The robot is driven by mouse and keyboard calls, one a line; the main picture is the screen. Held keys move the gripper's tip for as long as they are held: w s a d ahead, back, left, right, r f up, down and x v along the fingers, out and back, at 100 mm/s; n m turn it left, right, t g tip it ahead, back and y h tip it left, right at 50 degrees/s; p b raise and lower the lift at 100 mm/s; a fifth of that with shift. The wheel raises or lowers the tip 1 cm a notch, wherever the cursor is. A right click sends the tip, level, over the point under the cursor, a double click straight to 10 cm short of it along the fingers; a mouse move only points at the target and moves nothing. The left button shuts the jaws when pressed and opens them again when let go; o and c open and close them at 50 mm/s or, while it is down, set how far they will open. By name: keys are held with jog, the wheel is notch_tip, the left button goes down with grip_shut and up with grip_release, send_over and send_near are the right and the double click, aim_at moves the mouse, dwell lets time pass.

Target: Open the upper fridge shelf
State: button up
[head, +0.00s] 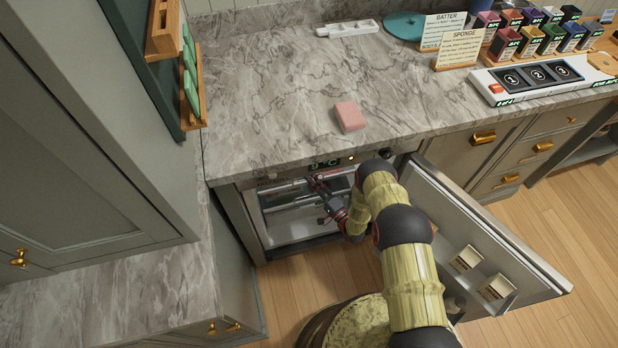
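The fridge sits under the marble counter, and its door (478,232) stands wide open to the right. Inside the fridge, the upper shelf (290,198) shows as a pale, railed level near the top of the opening. It looks mostly pushed in, though I cannot tell exactly. My gripper (318,200) is at the fridge opening, in front of the upper shelf, with its two dark, red-marked fingers spread apart. It appears empty. I cannot tell whether it touches the shelf. My arm covers the right part of the opening.
The open door holds two small cartons (466,259) in its lower rack and stands close to my arm. A pink block (349,116) lies on the counter (270,90). A wall cabinet (90,130) is at left. Wooden floor (545,225) is free at right.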

jog(key=shift+x, duration=0.95)
grip_shut()
jog(key=shift+s+d+f, duration=0.1)
